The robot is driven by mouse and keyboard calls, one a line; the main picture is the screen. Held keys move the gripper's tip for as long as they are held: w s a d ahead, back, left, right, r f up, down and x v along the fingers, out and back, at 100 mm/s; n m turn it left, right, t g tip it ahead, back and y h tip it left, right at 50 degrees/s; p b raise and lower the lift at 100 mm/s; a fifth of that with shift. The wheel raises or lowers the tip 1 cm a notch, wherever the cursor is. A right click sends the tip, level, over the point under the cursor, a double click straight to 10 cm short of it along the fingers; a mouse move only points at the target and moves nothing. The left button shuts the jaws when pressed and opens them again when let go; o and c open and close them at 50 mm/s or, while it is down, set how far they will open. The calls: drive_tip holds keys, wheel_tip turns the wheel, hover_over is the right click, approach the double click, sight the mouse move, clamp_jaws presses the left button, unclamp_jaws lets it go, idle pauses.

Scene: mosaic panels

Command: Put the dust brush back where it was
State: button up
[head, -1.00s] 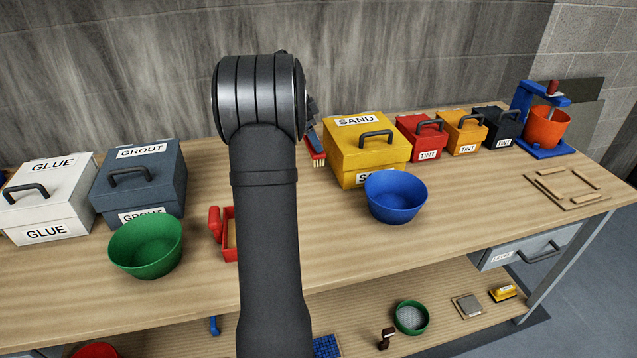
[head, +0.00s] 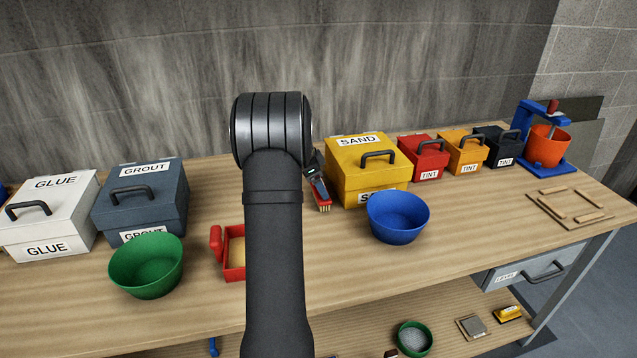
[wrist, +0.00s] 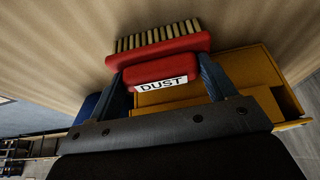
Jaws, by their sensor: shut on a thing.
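The dust brush (wrist: 160,50) has a red body, pale bristles and a white "DUST" label. My gripper (wrist: 163,82) is shut on it, with one finger at each side of the labelled red block. In the wrist view the bristles point away from the gripper, toward the wooden bench top. In the head view the brush (head: 323,205) shows just left of the yellow SAND box (head: 345,180), bristles down. My arm hides part of the gripper there. I cannot tell whether the bristles touch the bench.
A blue bowl (head: 398,217) stands in front of the SAND box. A red tray (head: 235,272) and a green bowl (head: 147,266) stand left of my arm, near the GROUT box (head: 140,200). Bare bench (head: 212,190) lies between the GROUT box and my arm.

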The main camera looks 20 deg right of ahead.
drive_tip(key=shift+f, duration=0.1)
drive_tip(key=o, duration=1.4)
drive_tip(key=v, duration=1.2)
drive_tip(key=x, duration=1.2)
wheel_tip(320, 180, up, 3)
drive_tip(key=shift+r, duration=0.65)
